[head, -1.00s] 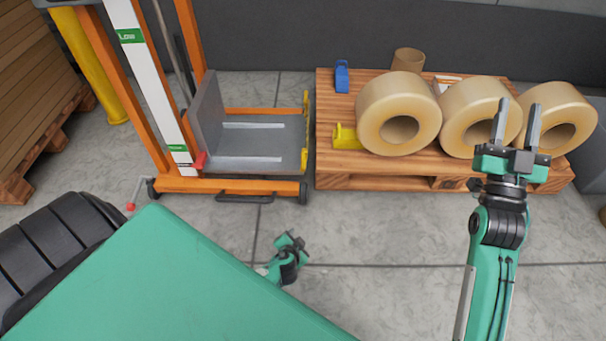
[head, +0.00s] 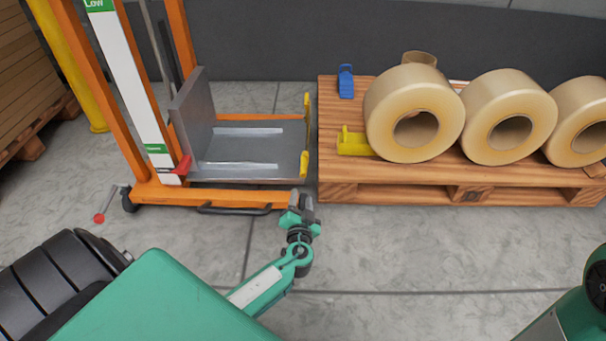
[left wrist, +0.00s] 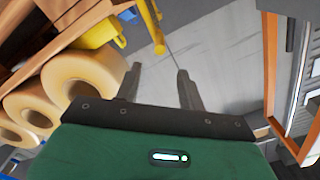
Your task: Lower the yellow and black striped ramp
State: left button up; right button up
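The ramp shows as a narrow upright yellow flap (head: 305,137) on the right edge of the grey lift platform (head: 240,150). I see it nearly edge-on, so its stripes cannot be made out. In the left wrist view a yellow bar (left wrist: 150,25), which looks like this flap, stands beyond my fingertips. My left gripper (head: 301,200) is just in front of the platform's front right corner, below the near end of the flap. In the left wrist view the gripper (left wrist: 158,80) is open with nothing between its fingers. Only part of my right arm shows at lower right; its gripper is out of view.
A wooden pallet (head: 395,193) stands right of the lift across a narrow gap. It carries large tape rolls (head: 415,112), a yellow piece (head: 352,143) and a blue piece (head: 345,82). The lift's orange frame (head: 225,196) and black front bar (head: 233,209) are close to my left gripper.

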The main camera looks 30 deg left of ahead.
aim_at(303, 169)
pick_arm(q)
jog(key=b+x, duration=0.4)
jog(key=x, duration=0.8)
jog(key=shift+w+a, duration=0.35)
jog(key=shift+w, duration=0.1)
jog(key=shift+c, duration=0.4)
grip_shut()
